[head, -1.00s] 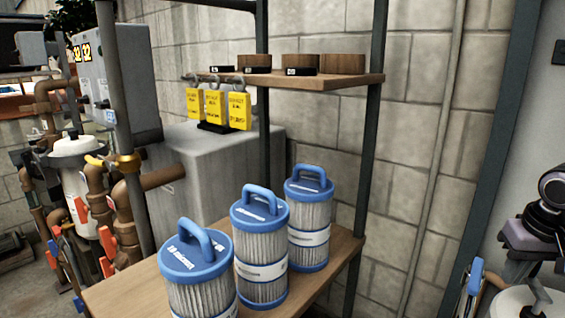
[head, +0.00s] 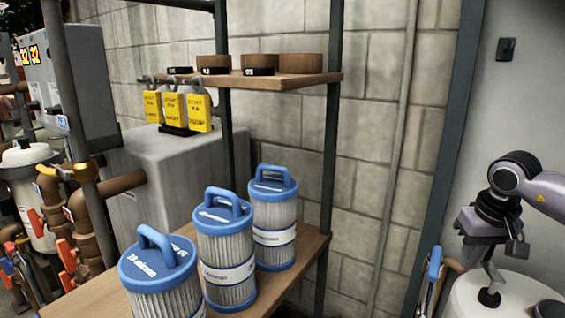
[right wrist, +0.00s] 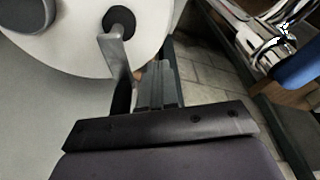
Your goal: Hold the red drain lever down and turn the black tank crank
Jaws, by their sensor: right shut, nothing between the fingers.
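The crank (head: 489,298) stands on the white tank (head: 465,296) at the lower right of the head view, with a black hub and a grey arm. In the right wrist view its hub (right wrist: 118,20) is at the top, and its arm runs down towards my fingers. My right gripper (head: 490,246) is just above the tank, close beside the crank. Its fingers (right wrist: 157,88) look shut and empty; I cannot tell whether they touch the crank. Several red levers (head: 67,255) sit on the pipes at the far left; I cannot tell which is the drain lever. My left gripper is out of view.
A wooden shelf (head: 85,304) with blue-capped filter cartridges (head: 226,250) stands in the middle. A blue-handled item (head: 435,263) is left of the tank. A dark knob (head: 549,309) is on the tank's right.

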